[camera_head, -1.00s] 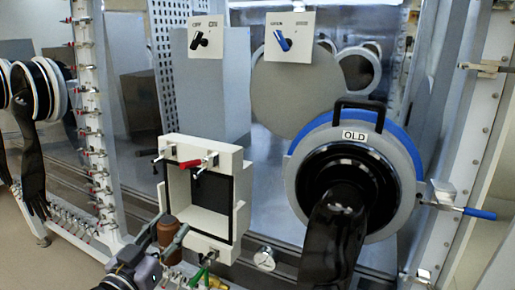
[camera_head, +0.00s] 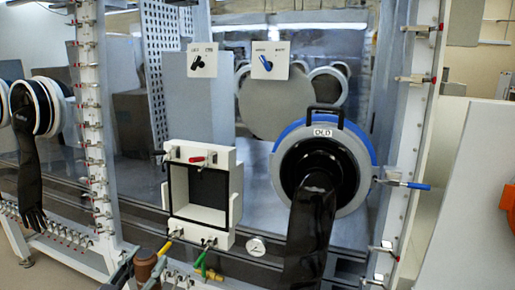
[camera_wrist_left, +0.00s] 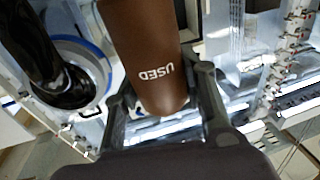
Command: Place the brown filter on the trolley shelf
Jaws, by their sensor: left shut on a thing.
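The brown filter (camera_head: 146,264) shows at the bottom edge of the head view, partly cut off. My left gripper (camera_head: 143,280) is beside it there, mostly below the picture edge. In the left wrist view, the filter (camera_wrist_left: 143,38) is a brown cylinder with a rounded end marked "USED". The two fingers of my left gripper (camera_wrist_left: 166,104) are shut on it, one on each side. The filter is held in the air, in front of the glovebox row. The trolley shelf cannot be made out in either view. My right gripper is not in view.
A white square port frame (camera_head: 205,215) with red and black clamps is on the glovebox front. Right of it is a blue-rimmed glove port labelled "OLD" (camera_head: 366,165) with a hanging black glove (camera_head: 308,235). Coloured-handled valves (camera_head: 205,258) line the lower edge. An orange object (camera_head: 509,205) shows at the right edge.

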